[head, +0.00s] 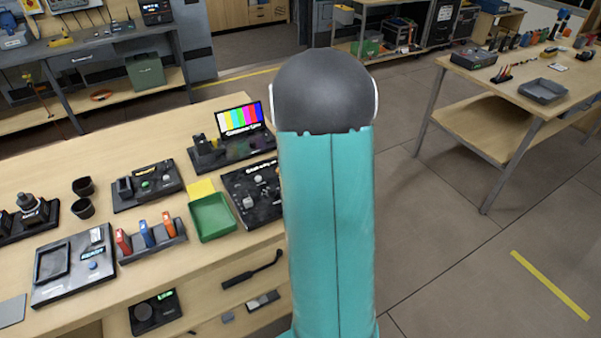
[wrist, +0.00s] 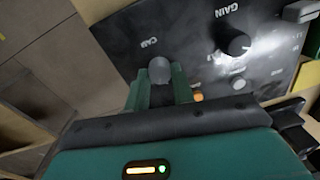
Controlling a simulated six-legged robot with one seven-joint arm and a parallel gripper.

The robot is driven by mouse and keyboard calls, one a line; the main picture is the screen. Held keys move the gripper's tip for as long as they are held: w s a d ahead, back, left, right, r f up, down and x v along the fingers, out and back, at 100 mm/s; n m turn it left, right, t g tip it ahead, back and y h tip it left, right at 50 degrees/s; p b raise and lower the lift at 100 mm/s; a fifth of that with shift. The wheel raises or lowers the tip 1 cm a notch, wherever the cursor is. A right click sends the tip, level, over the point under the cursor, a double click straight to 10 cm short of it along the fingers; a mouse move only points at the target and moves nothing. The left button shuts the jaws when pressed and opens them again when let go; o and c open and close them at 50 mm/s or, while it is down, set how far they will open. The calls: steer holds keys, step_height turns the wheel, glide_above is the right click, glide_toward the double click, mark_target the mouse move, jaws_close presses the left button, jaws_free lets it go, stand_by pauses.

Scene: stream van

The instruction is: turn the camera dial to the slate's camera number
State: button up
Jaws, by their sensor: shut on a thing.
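The dark control panel (head: 262,211) lies near the right end of the wooden bench, partly hidden by my arm in the head view. In the wrist view the same panel (wrist: 125,28) fills the upper part. Its camera dial (wrist: 160,68), a rounded grey knob under the lettering "CAM", stands between the fingers of my gripper (wrist: 161,88). The green fingers are closed on the dial from both sides. The dial's pointer and scale numbers are hidden. A colour-bar screen (head: 238,118) stands behind the panel; its lettering is too small to read surely. I cannot make out the slate.
A black knob (wrist: 239,44) marked "GAIN" sits right of the camera dial. A lit orange button (wrist: 198,96) is close beside my right finger. A green tray (head: 212,217) stands left of the panel. Open floor lies right of the bench.

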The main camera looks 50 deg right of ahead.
steer(key=shift+m, duration=1.7)
steer(key=o, duration=1)
steer(key=shift+r, duration=0.1)
step_height(320, 180, up, 14)
steer(key=shift+s+d+f, duration=0.2)
steer(key=shift+s, duration=0.05)
